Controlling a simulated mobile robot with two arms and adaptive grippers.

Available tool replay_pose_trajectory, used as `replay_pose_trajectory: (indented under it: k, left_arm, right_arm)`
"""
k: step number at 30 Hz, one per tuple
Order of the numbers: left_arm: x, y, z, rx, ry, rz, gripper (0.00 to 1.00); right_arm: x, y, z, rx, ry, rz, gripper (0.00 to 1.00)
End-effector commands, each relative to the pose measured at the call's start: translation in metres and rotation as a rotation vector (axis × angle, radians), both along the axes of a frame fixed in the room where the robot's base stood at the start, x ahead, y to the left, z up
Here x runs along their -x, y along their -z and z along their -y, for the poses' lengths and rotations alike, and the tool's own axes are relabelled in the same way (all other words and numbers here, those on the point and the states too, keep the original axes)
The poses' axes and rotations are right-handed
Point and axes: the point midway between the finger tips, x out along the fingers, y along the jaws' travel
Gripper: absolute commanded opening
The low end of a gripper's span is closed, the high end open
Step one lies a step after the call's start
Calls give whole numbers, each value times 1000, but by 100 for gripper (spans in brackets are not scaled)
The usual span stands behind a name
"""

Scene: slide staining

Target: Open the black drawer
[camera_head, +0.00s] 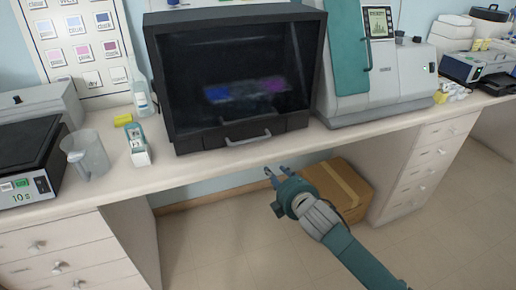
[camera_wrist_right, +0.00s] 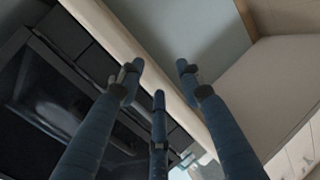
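The black drawer (camera_head: 215,141) is a low front panel along the base of the black glass-fronted cabinet (camera_head: 163,75) on the counter. It looks closed, with a pale bar handle (camera_head: 248,138) across its middle. My right gripper (camera_head: 277,173) is in front of the counter edge, below and right of the handle and apart from it. Its fingers are spread and empty; the right wrist view also shows this gripper (camera_wrist_right: 160,78) open. The black cabinet (camera_wrist_right: 40,115) fills the left of that view. My left gripper is not in view.
A beige counter (camera_head: 190,165) runs under the cabinet. A bottle (camera_head: 141,92), a slide holder (camera_head: 138,146) and a jug (camera_head: 86,155) stand to its left, a teal-grey machine (camera_head: 385,75) to its right. A cardboard box (camera_head: 350,180) sits on the floor. The space before the drawer is clear.

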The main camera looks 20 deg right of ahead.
Motion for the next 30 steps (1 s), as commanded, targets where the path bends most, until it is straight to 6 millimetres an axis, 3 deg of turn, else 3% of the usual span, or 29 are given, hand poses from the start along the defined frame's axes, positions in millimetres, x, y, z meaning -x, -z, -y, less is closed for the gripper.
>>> replay_pose_trajectory:
  k: [1, 3, 7, 11, 24, 30]
  left_arm:
    - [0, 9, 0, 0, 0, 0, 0]
    - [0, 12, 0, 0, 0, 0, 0]
    - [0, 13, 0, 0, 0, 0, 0]
    - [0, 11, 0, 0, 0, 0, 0]
    - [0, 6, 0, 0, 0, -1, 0]
    - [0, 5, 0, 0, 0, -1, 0]
  right_arm:
    - [-3, -31, -7, 50, -32, 61, 36]
    - [-2, -63, -15, 103, -62, 114, 36]
    - [-1, -91, -22, 151, -85, 160, 36]
    - [-12, -93, -23, 155, -86, 165, 36]
    - [-87, -77, -29, 149, -86, 164, 36]
    - [-103, -73, -30, 150, -86, 164, 36]
